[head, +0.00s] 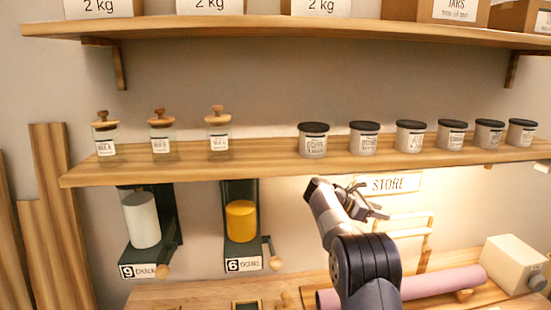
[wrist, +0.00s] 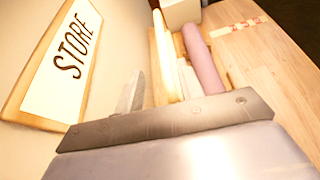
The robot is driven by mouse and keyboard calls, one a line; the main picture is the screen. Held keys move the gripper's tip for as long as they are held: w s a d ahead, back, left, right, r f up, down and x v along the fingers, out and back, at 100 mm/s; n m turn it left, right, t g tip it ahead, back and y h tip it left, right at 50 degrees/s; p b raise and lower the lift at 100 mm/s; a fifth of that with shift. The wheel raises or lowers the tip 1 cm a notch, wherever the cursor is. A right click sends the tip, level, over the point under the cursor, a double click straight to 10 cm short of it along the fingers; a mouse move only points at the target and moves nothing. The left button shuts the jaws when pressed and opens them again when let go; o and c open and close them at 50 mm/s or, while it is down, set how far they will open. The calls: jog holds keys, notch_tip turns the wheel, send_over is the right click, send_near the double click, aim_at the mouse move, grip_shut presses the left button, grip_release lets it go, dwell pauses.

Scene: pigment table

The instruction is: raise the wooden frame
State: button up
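A pale wooden frame (head: 427,243) of thin bars stands near the wall under the STORE sign, above the bench. My arm hides its left part. In the wrist view, pale wooden bars (wrist: 165,65), which look like this frame, run away from me beyond my gripper. My gripper (head: 378,202) is in front of the wall just below the sign, up and left of the frame. Its fingers look apart and nothing shows between them. In the wrist view one grey finger (wrist: 131,95) shows clearly, apart from the bars.
The STORE sign (head: 388,184) is close to my gripper. A shelf (head: 250,163) with jars and tins runs above. A pink roll (head: 440,283) and a cream block (head: 514,264) lie on the bench (head: 180,294). Dispensers, one with a yellow cylinder (head: 241,221), hang left.

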aim_at(396, 218)
jog(key=p+x, duration=0.2)
jog(key=x, duration=0.4)
jog(key=shift+d+r, duration=0.1)
jog(key=shift+d, duration=0.25)
jog(key=shift+s, duration=0.2)
jog(key=shift+s+m, duration=0.4)
jog(key=shift+s, duration=0.2)
jog(key=shift+s+a, duration=0.1)
